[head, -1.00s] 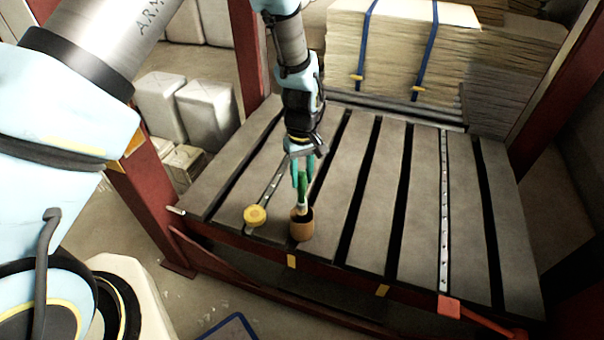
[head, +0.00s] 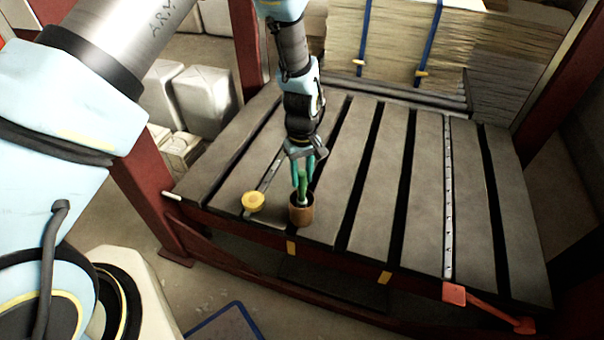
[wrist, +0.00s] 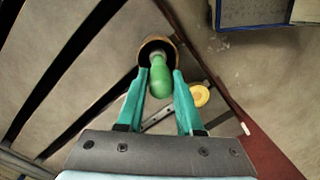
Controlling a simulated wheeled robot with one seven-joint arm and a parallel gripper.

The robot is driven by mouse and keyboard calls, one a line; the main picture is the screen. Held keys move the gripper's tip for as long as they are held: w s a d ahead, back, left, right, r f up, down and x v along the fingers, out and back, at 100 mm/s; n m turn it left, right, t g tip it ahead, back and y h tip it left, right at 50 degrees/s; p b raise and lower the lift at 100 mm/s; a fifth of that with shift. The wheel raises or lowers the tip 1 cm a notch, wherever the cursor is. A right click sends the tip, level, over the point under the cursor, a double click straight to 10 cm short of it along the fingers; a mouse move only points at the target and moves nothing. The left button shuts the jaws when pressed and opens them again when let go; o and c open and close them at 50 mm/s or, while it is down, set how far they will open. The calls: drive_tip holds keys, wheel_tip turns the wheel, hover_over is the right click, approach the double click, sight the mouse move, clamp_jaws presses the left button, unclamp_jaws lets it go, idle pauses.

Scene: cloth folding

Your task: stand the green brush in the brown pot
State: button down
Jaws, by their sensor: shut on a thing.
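The green brush (head: 303,185) is held upright between the teal fingers of my gripper (head: 302,172). Its lower end is inside the mouth of the brown pot (head: 301,215), and that end is mostly hidden by the pot. The pot stands near the front edge of the slatted table. In the wrist view, the green handle (wrist: 160,82) lies between the two fingers (wrist: 160,90), with the pot's round rim (wrist: 144,50) around its far end. I cannot tell whether the brush touches the pot's bottom.
A yellow round object (head: 252,201) sits on the table (head: 330,220) just left of the pot. Dark gaps run between the slats. Strapped stacks of sheets (head: 400,50) stand at the back. The slats to the right are clear.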

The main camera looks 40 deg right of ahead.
drive_tip(key=shift+f, duration=0.1)
drive_tip(key=shift+c, duration=2.4)
unclamp_jaws()
drive_tip(key=r, duration=0.7)
drive_tip(key=r+b, duration=0.1)
drive_tip(key=r, duration=0.2)
drive_tip(key=shift+w+d+r, duration=0.25)
drive_tip(key=shift+w+r, duration=0.1)
drive_tip(key=shift+r, duration=0.05)
